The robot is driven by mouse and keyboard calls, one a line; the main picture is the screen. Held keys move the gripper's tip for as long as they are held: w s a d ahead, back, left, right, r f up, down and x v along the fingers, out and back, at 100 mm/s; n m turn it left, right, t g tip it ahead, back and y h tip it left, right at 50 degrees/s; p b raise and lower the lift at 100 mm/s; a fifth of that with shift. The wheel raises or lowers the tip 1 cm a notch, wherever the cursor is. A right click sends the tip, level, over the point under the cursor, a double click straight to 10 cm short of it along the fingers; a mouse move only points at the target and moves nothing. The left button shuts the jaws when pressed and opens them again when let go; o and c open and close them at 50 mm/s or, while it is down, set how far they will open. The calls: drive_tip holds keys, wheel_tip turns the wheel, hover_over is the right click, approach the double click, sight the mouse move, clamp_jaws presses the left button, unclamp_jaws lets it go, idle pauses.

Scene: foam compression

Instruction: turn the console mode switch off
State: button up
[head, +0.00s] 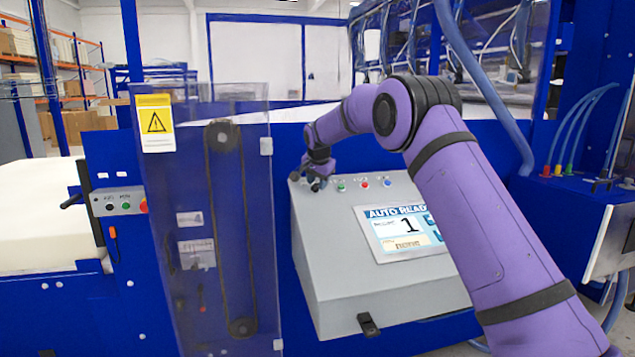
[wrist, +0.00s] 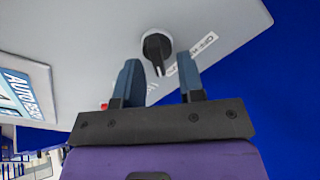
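The mode switch (wrist: 156,46) is a black knob with a pointer on a pale round base, beside a white label (wrist: 203,49) whose readable part says OFF. It sits on the sloped face of the grey console (head: 345,280). My gripper (wrist: 159,64) is open in the wrist view, with one finger on each side of the knob's pointer and a gap visible on both sides. In the head view my gripper (head: 313,182) is at the console's upper left corner and the switch cannot be made out there. The console screen (head: 400,235) reads AUTO READY with a large 1.
Several small buttons (head: 364,183) lie in a row right of my gripper on the console. A clear guard panel (head: 183,270) with a yellow warning sign (head: 155,122) stands to the left. A small button box (head: 118,201) is farther left, near white foam (head: 40,215).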

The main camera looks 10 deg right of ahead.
drive_tip(key=shift+f, duration=0.1)
drive_tip(key=c, duration=0.6)
drive_tip(key=shift+n, duration=0.4)
drive_tip(key=n, duration=0.4)
drive_tip(key=shift+w+a+y, duration=0.15)
drive_tip(key=shift+y, duration=0.15)
drive_tip(key=n, duration=0.4)
drive_tip(key=shift+a+n, duration=0.2)
drive_tip(key=shift+n, duration=0.1)
drive_tip(key=n, duration=0.2)
drive_tip(key=n+y, duration=0.1)
drive_tip(key=n, duration=0.1)
drive_tip(key=shift+a+n, duration=0.2)
drive_tip(key=shift+n, duration=0.1)
drive_tip(key=shift+a+n, duration=0.2)
drive_tip(key=shift+n, duration=1.9)
